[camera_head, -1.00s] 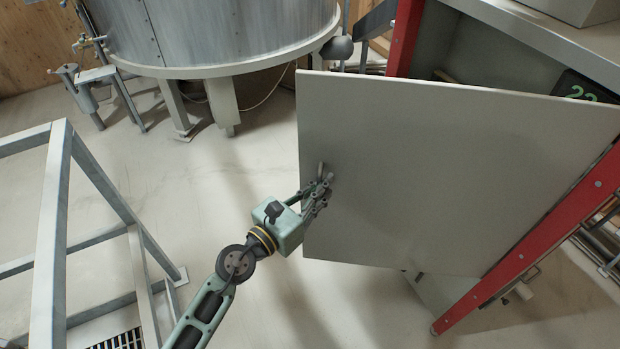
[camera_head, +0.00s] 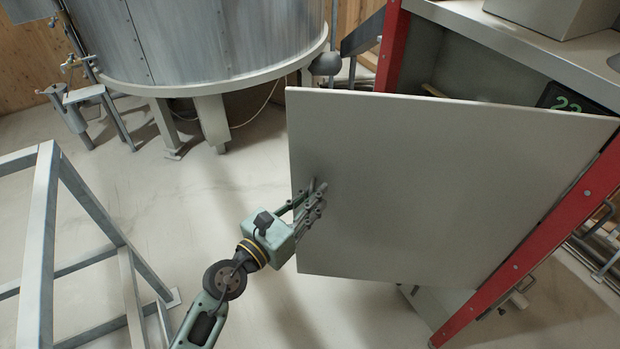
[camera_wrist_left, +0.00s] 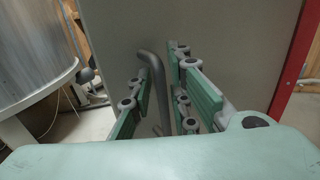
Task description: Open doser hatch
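The doser hatch (camera_head: 430,190) is a flat grey panel standing swung out from the red-framed machine. Its handle (camera_wrist_left: 159,85) is a grey curved bar near the panel's free left edge. In the head view, my left gripper (camera_head: 314,200) is at this handle, in front of the panel. In the left wrist view, the green-padded fingers (camera_wrist_left: 165,95) stand on either side of the bar, with some gap showing between them, so they look open around it. Whether a finger touches the bar is hard to tell. My right gripper is not in view.
The red frame (camera_head: 545,250) stands on the right, with a dark display (camera_head: 570,100) behind the hatch. A large round metal tank (camera_head: 200,45) on legs stands at the back. Grey metal framing (camera_head: 40,250) stands at left. The floor (camera_head: 225,190) between is clear.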

